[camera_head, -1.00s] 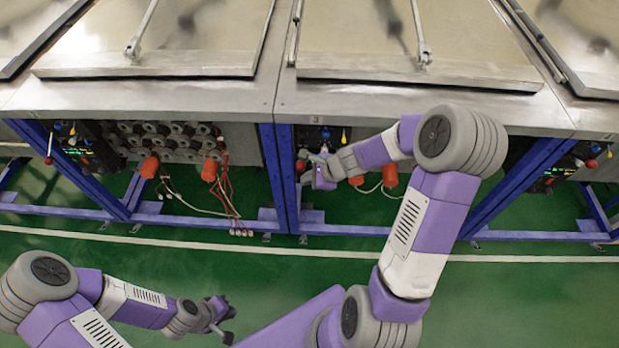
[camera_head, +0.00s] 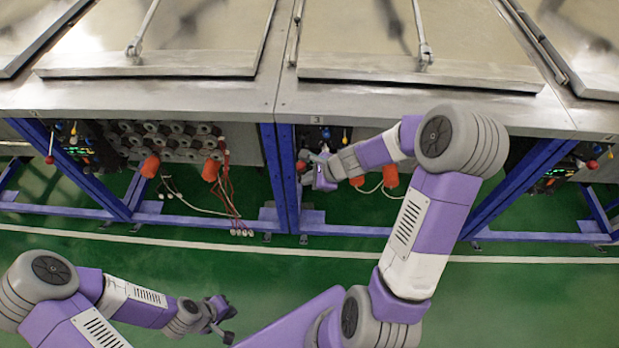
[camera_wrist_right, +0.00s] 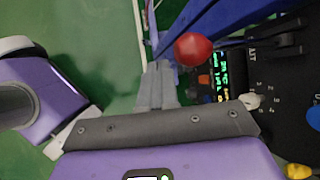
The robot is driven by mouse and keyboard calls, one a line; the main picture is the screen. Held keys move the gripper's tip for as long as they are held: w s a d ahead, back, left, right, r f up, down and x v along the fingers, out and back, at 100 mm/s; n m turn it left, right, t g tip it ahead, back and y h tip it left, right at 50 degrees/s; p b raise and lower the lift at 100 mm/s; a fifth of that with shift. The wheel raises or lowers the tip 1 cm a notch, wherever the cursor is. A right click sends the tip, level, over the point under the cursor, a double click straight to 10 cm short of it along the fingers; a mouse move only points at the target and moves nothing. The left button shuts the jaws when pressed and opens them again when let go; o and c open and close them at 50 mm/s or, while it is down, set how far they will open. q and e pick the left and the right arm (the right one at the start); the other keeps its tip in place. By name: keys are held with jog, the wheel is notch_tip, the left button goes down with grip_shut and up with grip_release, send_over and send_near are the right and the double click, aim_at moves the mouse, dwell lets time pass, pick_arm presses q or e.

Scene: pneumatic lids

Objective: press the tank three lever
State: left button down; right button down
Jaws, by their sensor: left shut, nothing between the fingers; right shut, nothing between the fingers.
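The tank three lever shows as a red ball knob (camera_head: 301,165) below the plate marked 3 (camera_head: 316,120). In the right wrist view the red knob (camera_wrist_right: 193,49) is large and clear, just right of my fingertips. My right gripper (camera_head: 306,182) is shut and empty, close by the knob on its lower side; in the wrist view its two fingers (camera_wrist_right: 158,76) lie together. A small gap shows there between fingers and knob, though I cannot tell the depth. My left gripper (camera_head: 230,321) is shut and empty, low over the green floor, far from the panel.
A black control panel (camera_wrist_right: 232,95) with a green display, a white dial (camera_wrist_right: 250,101), and blue and yellow knobs is beside the lever. Blue frame posts (camera_head: 285,180) stand close left of my right gripper. Orange cylinders (camera_head: 390,177) hang to its right. The floor in front is clear.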

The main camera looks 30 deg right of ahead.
jog(key=shift+r+p, duration=0.75)
jog(key=shift+r, duration=0.05)
jog(key=s+d+r+p, duration=0.1)
jog(key=s+r+p, duration=0.2)
jog(key=s+r, duration=0.4)
jog(key=s, duration=0.4)
jog(key=shift+s+d+r, duration=0.25)
jog(key=shift+s+r, duration=0.05)
jog(key=shift+r, duration=0.1)
